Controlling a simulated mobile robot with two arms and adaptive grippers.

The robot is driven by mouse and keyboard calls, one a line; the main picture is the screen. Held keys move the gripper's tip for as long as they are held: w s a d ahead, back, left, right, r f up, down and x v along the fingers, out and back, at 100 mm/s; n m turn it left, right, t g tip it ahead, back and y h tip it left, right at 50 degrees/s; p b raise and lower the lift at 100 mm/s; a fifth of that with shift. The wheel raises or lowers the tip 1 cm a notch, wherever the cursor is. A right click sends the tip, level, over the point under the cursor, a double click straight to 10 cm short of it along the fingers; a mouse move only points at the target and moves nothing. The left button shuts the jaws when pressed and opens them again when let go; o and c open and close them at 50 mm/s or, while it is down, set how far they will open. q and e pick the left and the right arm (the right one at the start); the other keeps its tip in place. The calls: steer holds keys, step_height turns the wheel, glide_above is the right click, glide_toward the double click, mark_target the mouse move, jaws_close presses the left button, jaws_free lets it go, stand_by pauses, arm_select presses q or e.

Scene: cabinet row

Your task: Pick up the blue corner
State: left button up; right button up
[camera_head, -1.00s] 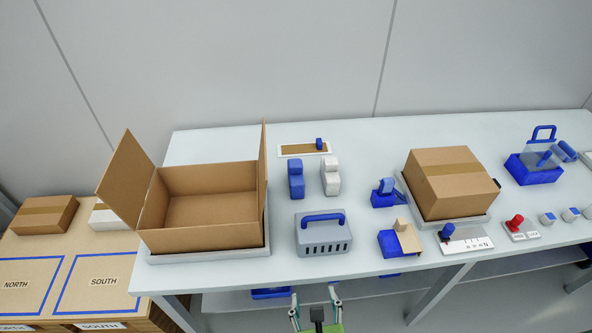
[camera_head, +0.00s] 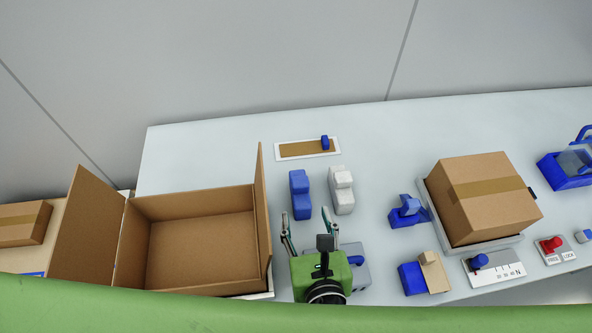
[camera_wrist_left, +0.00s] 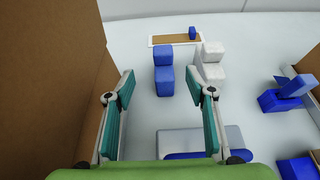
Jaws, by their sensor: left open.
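The blue corner (camera_head: 300,195) is a stepped blue block standing on the table, right of the open carton. It also shows in the left wrist view (camera_wrist_left: 164,76), straight ahead and between the lines of my fingers. My left gripper (camera_head: 310,224) is open and empty, just on the near side of the blue corner and apart from it. In the left wrist view its two teal-padded fingers (camera_wrist_left: 161,90) stand wide apart. My right gripper is not in view.
A white corner (camera_head: 342,190) stands close right of the blue one. The open carton (camera_head: 262,215) rises close on the left. A grey case (camera_head: 355,272) with a blue handle lies partly hidden under my left gripper. A cork-coloured tray (camera_head: 300,149) lies behind.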

arm_select(q)
glide_toward(300, 181)
steer(key=w, duration=0.2)
steer(key=w+f, duration=0.1)
steer(key=w+a+p, duration=0.1)
steer(key=shift+w+a+f, duration=0.1)
steer(key=shift+w+f, duration=0.15)
steer(key=shift+f, duration=0.15)
steer(key=p+x, duration=0.1)
steer(key=x, duration=0.2)
steer(key=shift+w+f, duration=0.1)
steer(key=shift+w, duration=0.15)
steer(key=shift+w+f, duration=0.15)
steer(key=shift+w, duration=0.05)
steer(key=c, duration=0.8)
steer(key=shift+c, duration=1)
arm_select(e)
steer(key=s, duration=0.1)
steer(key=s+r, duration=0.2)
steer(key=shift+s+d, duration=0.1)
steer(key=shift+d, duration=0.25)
